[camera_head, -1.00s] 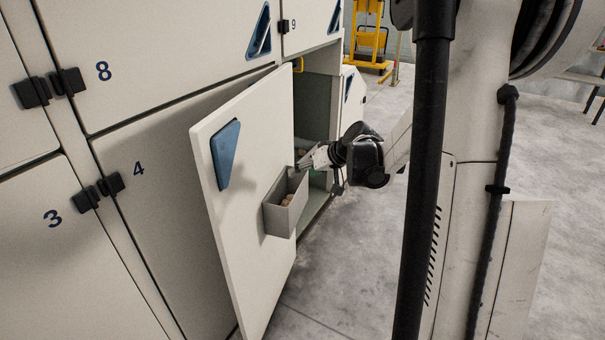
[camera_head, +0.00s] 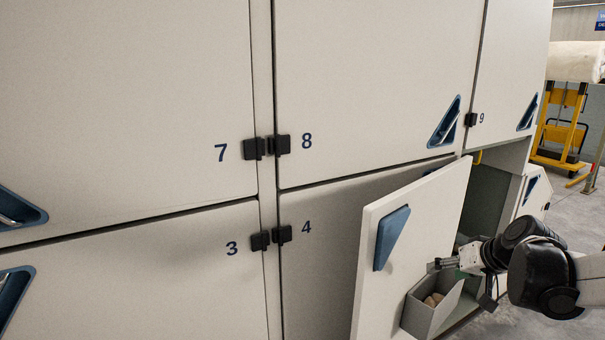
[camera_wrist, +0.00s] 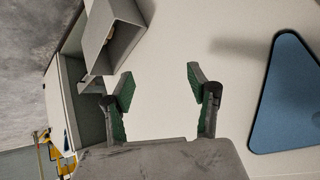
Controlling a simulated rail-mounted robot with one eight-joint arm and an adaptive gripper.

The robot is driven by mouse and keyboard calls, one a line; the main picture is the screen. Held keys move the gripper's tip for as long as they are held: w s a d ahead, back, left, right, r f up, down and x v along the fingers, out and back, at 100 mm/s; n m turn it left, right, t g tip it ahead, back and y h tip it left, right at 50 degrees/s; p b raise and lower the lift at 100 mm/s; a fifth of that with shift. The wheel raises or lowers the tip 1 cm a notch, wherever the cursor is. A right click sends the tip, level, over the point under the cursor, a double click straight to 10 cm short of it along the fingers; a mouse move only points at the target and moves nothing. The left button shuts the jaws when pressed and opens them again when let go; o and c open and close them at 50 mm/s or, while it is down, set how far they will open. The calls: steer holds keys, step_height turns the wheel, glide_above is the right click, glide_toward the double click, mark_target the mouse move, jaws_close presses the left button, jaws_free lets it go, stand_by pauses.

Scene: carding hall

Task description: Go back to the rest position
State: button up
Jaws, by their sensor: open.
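My gripper (camera_head: 441,263) is open and empty, in front of the inner side of an open white cabinet door (camera_head: 397,275), just above a grey bin (camera_head: 418,318) fixed to that door. In the wrist view, the two green-padded fingers (camera_wrist: 160,85) stand apart with nothing between them. The bin (camera_wrist: 121,45) shows at the upper left there, and a blue triangular handle (camera_wrist: 287,100) at the right. The bin holds a few tan pieces (camera_head: 434,299). I cannot tell whether the gripper touches the bin or the door.
Closed cabinet doors marked 7, 8, 3 and 4 (camera_head: 150,90) fill the left and middle. An open compartment (camera_head: 487,205) lies behind the open door. A yellow trolley (camera_head: 560,135) stands at the back right. Bare grey floor (camera_head: 580,215) shows at the right.

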steer(key=s+a+r+h+p, duration=0.1)
steer(key=s+a+r+p, duration=0.1)
steer(key=s+a+r, duration=0.2)
steer(key=s+a+r+n+h+p, duration=0.1)
steer(key=s+a+r, duration=0.3)
steer(key=s+a, duration=0.7)
steer(key=shift+s+a+g+h+p, duration=0.2)
steer(key=shift+s+g+h+p, duration=0.15)
steer(key=shift+s, duration=3.7)
steer(key=shift+c, duration=0.4)
